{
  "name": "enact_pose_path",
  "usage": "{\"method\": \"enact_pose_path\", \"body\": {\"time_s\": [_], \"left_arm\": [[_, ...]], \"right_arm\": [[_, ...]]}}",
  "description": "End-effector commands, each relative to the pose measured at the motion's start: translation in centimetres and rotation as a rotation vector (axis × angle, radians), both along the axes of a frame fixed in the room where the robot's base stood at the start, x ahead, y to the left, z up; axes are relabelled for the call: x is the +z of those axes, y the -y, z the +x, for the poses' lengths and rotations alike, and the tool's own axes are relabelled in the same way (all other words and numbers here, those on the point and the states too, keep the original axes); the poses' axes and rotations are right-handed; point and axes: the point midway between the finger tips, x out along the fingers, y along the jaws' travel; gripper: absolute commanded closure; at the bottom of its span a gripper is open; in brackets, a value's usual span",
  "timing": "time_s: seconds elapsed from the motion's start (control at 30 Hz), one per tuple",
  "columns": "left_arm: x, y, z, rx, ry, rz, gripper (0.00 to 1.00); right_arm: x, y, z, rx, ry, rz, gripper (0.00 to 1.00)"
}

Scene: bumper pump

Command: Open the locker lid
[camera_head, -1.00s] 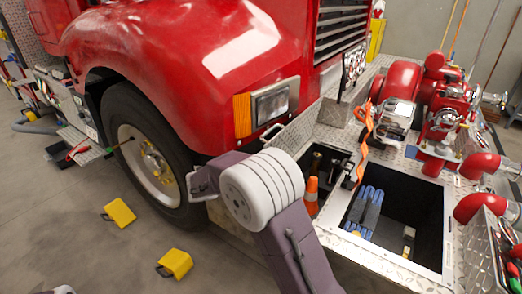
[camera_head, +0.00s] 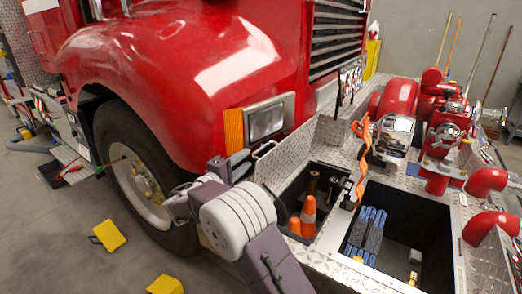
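A front locker in the bumper holds orange cones (camera_head: 308,216) and dark cylindrical fittings. Its diamond-plate lid (camera_head: 287,152) stands raised and tilted along the truck side of the opening, with a small handle at its upper left edge. My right gripper (camera_head: 230,165) is left of the lid, beneath the headlight, and looks apart from the handle. Its fingers are small and partly hidden by my wrist, so I cannot tell whether they are open. My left gripper is not in view.
A second, open locker holds blue-banded hoses (camera_head: 365,232); a diamond-plate panel (camera_head: 488,262) stands at its right. Red pump piping (camera_head: 440,125) fills the bumper's far right. The truck's front wheel (camera_head: 140,180) is left of my arm. Yellow blocks (camera_head: 108,236) lie on the floor.

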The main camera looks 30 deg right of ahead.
Motion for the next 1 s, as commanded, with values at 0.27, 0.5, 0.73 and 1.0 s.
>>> {"method": "enact_pose_path", "body": {"time_s": [0.27,0.5,0.73,1.0], "left_arm": [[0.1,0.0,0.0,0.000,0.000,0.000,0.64],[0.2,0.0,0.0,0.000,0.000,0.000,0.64],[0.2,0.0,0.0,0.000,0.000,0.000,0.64],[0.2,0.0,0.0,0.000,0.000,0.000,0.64]], "right_arm": [[0.0,5.1,2.4,-0.005,0.000,0.001,0.67],[0.0,7.6,3.8,-0.002,-0.001,0.000,0.67],[-0.1,7.7,3.9,-0.001,-0.002,0.001,0.67],[0.0,7.7,3.9,-0.001,-0.002,0.001,1.00]]}}
